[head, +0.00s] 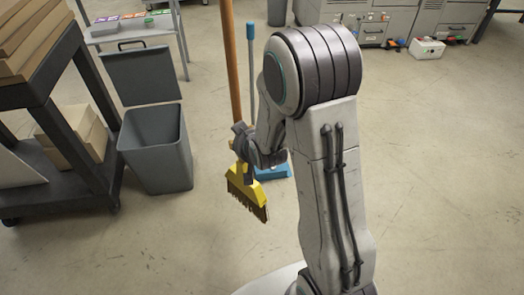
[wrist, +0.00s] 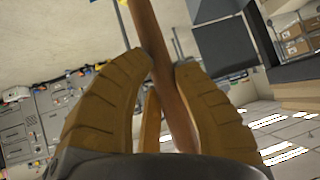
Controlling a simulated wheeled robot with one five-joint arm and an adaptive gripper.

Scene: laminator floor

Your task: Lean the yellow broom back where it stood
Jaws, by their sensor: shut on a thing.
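The yellow broom (head: 248,188) has a long brown wooden handle (head: 231,62) and a yellow head with dark bristles. My gripper (head: 243,150) is shut around the handle just above the head, and the broom hangs nearly upright in front of me. Whether the bristles touch the floor is hard to tell. A blue dustpan (head: 272,172) with a long blue-tipped handle (head: 251,70) stands behind the broom, partly hidden by my gripper.
A grey bin (head: 156,150) with its lid raised stands left of the broom. A dark cart (head: 45,105) with cardboard is at the far left, and a small table (head: 130,32) behind. Grey machine cabinets (head: 425,22) and a white box (head: 427,49) are at back right. Right-hand floor is clear.

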